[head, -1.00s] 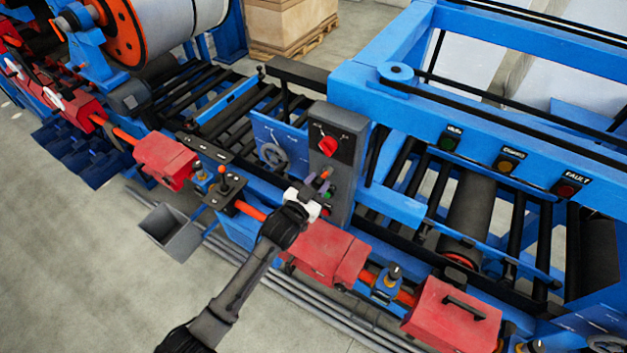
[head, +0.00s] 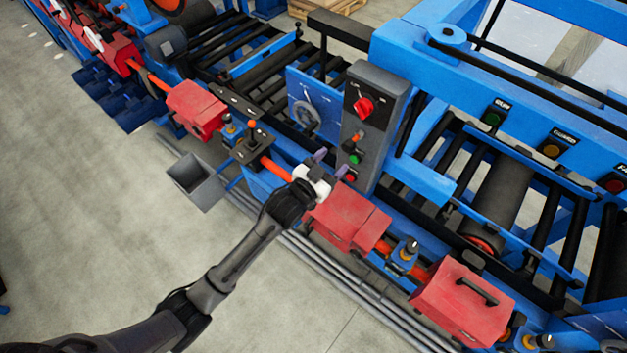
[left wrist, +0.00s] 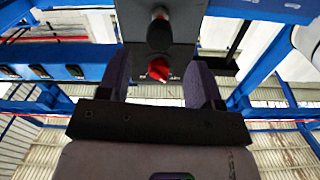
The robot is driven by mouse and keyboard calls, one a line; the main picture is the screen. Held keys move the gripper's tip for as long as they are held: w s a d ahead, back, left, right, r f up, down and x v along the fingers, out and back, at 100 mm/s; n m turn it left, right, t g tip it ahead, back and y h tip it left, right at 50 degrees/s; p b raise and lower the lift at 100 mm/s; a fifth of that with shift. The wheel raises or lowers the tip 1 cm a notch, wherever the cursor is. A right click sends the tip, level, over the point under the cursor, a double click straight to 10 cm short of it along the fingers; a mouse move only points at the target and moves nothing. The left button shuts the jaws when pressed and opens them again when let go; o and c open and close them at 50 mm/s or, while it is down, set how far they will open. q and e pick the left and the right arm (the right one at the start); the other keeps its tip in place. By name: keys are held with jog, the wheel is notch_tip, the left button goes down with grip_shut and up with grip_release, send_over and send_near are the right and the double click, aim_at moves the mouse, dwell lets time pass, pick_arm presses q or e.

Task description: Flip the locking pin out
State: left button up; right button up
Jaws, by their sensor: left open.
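A small black handle with an orange-red end (head: 355,143) sticks out of the front of a grey control box (head: 391,82); it may be the locking pin, but I cannot tell for sure. In the left wrist view the black handle (left wrist: 160,37) shows beyond the fingers, near the line between them. My left gripper (head: 331,164), with purple fingers, is open and empty just in front of the box's lower part. Its fingers (left wrist: 160,83) also show in the left wrist view. My right gripper is not in view.
A red rotary knob (head: 363,106) sits above the handle and a green button (head: 354,160) below it. A red housing (head: 347,219) is close under my left gripper. Small upright pins (head: 408,248) stand along the orange shaft.

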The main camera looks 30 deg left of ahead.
pick_arm(q)
jog(key=b+v, duration=0.1)
jog(key=v, duration=0.6)
jog(key=shift+s, duration=0.2)
jog(key=shift+a+f, duration=0.1)
jog(key=s+a+f+n+g+y+p, duration=0.1)
jog(key=s+g, duration=0.6)
jog(key=s, duration=0.7)
jog(key=s+a+f+n+g+y+p, duration=0.1)
jog(key=s+f+g+p, duration=0.4)
jog(key=s, duration=1)
jog(key=shift+s+a+f+n+g+y, duration=0.3)
jog(key=shift+a+f+g+y, duration=0.4)
jog(key=shift+g+y, duration=0.3)
